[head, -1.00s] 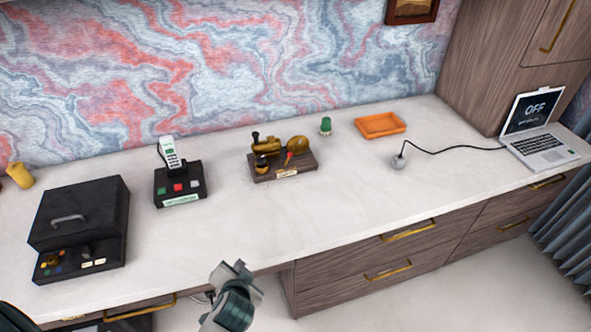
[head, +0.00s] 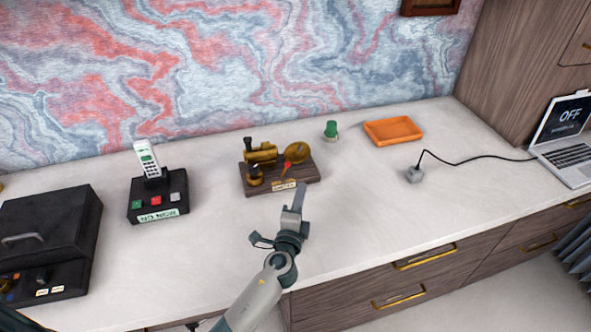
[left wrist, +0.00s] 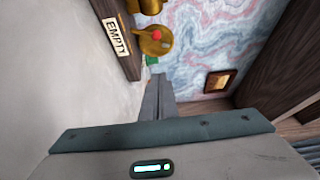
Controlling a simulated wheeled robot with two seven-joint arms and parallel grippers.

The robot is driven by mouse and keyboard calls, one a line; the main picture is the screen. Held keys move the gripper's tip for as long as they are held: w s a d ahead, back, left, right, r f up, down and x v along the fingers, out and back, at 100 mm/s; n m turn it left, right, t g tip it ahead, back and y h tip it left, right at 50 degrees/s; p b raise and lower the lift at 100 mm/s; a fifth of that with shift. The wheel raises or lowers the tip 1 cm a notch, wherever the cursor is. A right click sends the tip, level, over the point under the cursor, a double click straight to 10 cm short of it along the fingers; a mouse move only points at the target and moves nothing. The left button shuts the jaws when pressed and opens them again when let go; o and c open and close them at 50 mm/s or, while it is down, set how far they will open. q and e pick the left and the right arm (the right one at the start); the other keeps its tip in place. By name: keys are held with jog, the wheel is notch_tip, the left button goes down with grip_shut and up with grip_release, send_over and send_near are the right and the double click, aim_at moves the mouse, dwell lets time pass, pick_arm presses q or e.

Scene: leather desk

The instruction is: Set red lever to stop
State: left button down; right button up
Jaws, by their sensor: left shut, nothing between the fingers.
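The red lever (head: 287,166) is a small red-tipped handle on a brass engine model (head: 262,156) with a dark wooden base (head: 309,173). It stands near the middle of the desk. In the left wrist view the red tip (left wrist: 157,35) shows against the round brass part (left wrist: 153,45). A label on the base reads "EMPTY" (left wrist: 115,37). My left gripper (head: 301,186) is shut and empty, its fingers pointing up just in front of the base's right end. It also shows in the left wrist view (left wrist: 160,80). My right gripper is not in view.
A phone on a black button box (head: 157,198) and a black case (head: 50,225) stand to the left. A green object (head: 331,130), an orange tray (head: 393,131), a grey corded piece (head: 414,175) and a laptop (head: 567,150) are to the right. The front desk surface is mostly clear.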

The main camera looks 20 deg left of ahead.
aim_at(285, 170)
pick_arm(q)
jog(key=shift+r, duration=0.1)
jog(key=shift+w, duration=0.5)
jog(key=shift+w+a, duration=0.1)
jog(key=shift+w, duration=0.3)
jog(key=w, duration=0.5)
jog(key=w+p, duration=0.1)
jog(key=w, duration=0.1)
jog(key=shift+w+a, duration=0.3)
jog(key=shift+a, duration=0.1)
jog(key=shift+w+a+r+p, duration=0.1)
jog(key=shift+w+a+p, duration=0.1)
jog(key=shift+a+p, duration=0.15)
jog(key=shift+s+a+p, duration=0.35)
jog(key=shift+s+a, duration=0.1)
jog(key=shift+a, duration=0.3)
jog(key=shift+s+a+p, duration=0.3)
jog(key=shift+s+a, duration=0.1)
jog(key=shift+a, duration=0.35)
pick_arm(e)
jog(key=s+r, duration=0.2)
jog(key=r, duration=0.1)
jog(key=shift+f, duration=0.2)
